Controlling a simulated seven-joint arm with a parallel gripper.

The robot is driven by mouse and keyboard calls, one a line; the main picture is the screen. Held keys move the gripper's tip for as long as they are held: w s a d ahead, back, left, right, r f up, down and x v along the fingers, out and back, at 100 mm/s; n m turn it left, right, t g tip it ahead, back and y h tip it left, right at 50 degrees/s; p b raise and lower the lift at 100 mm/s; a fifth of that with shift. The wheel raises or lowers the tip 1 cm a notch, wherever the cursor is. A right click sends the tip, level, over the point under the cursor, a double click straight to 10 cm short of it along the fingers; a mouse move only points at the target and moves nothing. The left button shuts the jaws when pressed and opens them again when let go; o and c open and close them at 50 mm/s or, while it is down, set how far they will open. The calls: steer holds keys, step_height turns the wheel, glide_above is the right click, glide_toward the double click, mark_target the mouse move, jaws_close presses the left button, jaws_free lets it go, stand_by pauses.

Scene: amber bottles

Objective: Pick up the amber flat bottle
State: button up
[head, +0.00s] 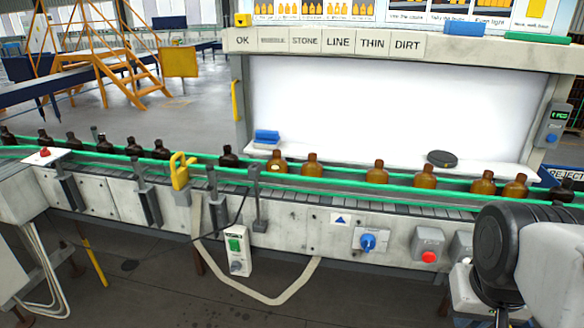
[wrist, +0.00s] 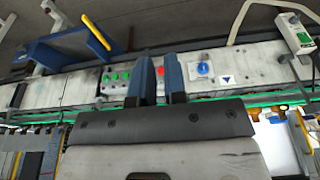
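Several amber bottles stand upright in a row on the conveyor (head: 330,196) in the head view. Those before the lit panel look light amber: one with a pale spot (head: 277,162), one beside it (head: 311,166), a middle one (head: 376,174), another (head: 427,178) and a close pair at right (head: 483,185). I cannot tell which is the flat one. Bottles farther left, such as this one (head: 228,157), look dark. My gripper (wrist: 160,72) shows in the wrist view, its two blue fingers apart with a narrow empty gap, away from any bottle. It is not visible in the head view.
Green guide rails (head: 340,187) run along the conveyor. A white lit panel (head: 390,115) stands behind it. A dark round object (head: 442,158) and blue blocks (head: 267,136) lie on the ledge. A yellow clamp (head: 180,171) and a red button (head: 429,256) are at the front.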

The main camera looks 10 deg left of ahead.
steer(key=o, duration=0.8)
steer(key=w+a+r+n, duration=0.3)
steer(key=w+a+n, duration=0.25)
steer(key=w, duration=0.35)
steer(key=w+a+r+n, duration=0.3)
steer(key=w+a+n, duration=0.1)
steer(key=w+n, duration=0.4)
steer(key=w+a+r+n, duration=0.3)
steer(key=w+a+n, duration=0.2)
steer(key=w, duration=0.4)
steer(key=w+a+f+n, duration=0.1)
steer(key=w+a+n, duration=0.5)
steer(key=a, duration=0.3)
steer(key=w+a+f+n+t, duration=0.1)
steer(key=w+a+n, duration=0.5)
steer(key=a, duration=0.3)
steer(key=w+a+n+t, duration=0.1)
steer(key=w+a+n, duration=0.5)
steer(key=a, duration=0.3)
steer(key=shift+w+a+f, duration=0.1)
steer(key=shift+w+f, duration=0.3)
steer(key=shift+w, duration=0.25)
